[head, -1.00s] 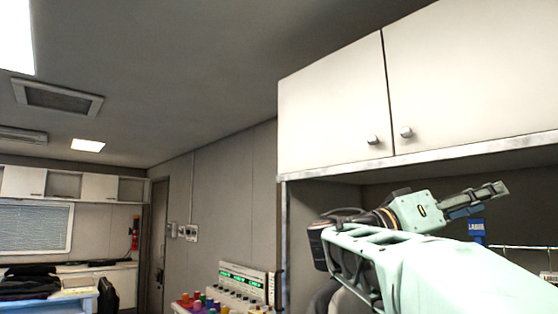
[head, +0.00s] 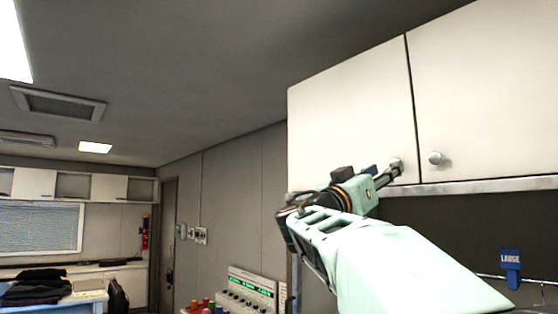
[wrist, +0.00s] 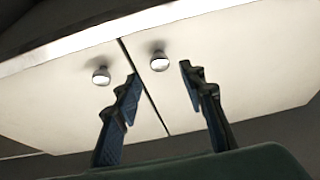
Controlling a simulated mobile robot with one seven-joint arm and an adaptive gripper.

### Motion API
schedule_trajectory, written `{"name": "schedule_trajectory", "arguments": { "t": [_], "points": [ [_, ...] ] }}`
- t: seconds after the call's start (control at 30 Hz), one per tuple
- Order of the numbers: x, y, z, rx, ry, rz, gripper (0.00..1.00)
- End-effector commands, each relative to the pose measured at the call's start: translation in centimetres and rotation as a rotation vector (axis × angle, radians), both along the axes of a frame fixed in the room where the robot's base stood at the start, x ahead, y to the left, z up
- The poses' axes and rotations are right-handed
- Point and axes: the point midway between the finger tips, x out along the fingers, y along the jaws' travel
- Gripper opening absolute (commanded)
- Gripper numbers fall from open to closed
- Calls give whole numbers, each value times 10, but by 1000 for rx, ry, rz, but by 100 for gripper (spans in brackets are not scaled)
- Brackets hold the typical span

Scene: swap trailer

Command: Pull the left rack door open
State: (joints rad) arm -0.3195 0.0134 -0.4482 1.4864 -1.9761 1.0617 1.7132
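The left rack door (head: 345,125) is a white cabinet door, shut, with a round metal knob (head: 396,163) at its lower right corner. My gripper (head: 389,177) is raised in front of that corner, its fingertips overlapping the knob in the head view. The wrist view looks upside down against the head view, with the left door on the right (wrist: 230,85). There its knob (wrist: 159,62) shows between and beyond the two spread fingers (wrist: 160,78). The gripper is open and empty. I cannot tell whether the fingertips reach the knob.
The right door (head: 490,90), also shut, has its own knob (head: 435,158) close beside the left one. A pale ledge (head: 470,187) runs under the doors. A control panel (head: 250,290) stands lower left.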

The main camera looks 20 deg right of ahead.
Motion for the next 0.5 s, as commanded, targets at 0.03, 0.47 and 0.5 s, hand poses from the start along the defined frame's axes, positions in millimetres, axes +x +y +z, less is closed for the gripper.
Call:
{"name": "schedule_trajectory", "arguments": {
  "t": [0.03, 0.47, 0.5],
  "points": [
    [3, -10, 10, -2, 2, -5, 38],
    [19, -45, 21, 0, 0, 1, 38],
    [19, -46, 21, 0, 0, 1, 38]
  ]
}}
